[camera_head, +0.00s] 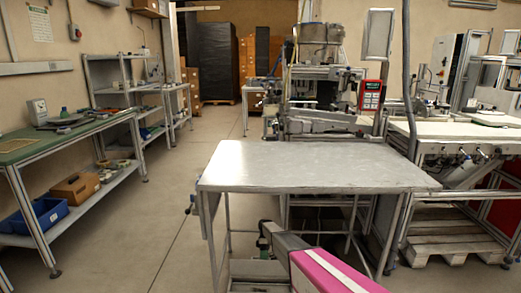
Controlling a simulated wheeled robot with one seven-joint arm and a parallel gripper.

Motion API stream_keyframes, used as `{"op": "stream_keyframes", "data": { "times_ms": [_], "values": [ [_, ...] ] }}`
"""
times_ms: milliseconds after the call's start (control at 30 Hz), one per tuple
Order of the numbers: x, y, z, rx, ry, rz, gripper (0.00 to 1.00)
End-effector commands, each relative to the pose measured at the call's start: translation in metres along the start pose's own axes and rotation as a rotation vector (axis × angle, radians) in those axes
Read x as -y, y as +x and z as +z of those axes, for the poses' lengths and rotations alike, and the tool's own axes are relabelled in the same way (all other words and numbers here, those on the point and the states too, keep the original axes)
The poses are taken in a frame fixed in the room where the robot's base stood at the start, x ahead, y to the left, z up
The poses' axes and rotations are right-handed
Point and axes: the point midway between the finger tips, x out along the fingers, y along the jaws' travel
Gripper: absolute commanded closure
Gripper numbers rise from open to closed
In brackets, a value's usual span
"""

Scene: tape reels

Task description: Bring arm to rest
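No gripper fingers can be made out in the head view. A pink shape with a white stripe (335,274) and a grey end (284,241) reaches in from the bottom edge, below the front of the grey table (310,170). I cannot tell for sure whether it is part of my arm. The table top is bare, and no tape reel lies on it.
A green-topped workbench (25,148) stands at the left, with a blue bin (38,216) and a cardboard box (76,187) on its lower shelf. A machine (318,85) stands behind the table. A wooden pallet (450,245) lies at the right. The left-centre floor is clear.

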Motion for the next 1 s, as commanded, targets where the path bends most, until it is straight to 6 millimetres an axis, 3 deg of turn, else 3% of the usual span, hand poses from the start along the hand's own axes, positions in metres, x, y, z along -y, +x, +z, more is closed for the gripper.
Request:
{"op": "stream_keyframes", "data": {
  "times_ms": [267,367,800,1000],
  "values": [
    [0.069,-0.004,0.042,-0.04,0.193,0.108,0.61],
    [0.105,-0.006,0.064,-0.068,0.3,0.167,0.61],
    [0.319,-0.002,0.184,-0.373,0.959,0.481,0.61],
    [0.395,0.006,0.221,-0.546,1.197,0.568,0.61]
  ]
}}
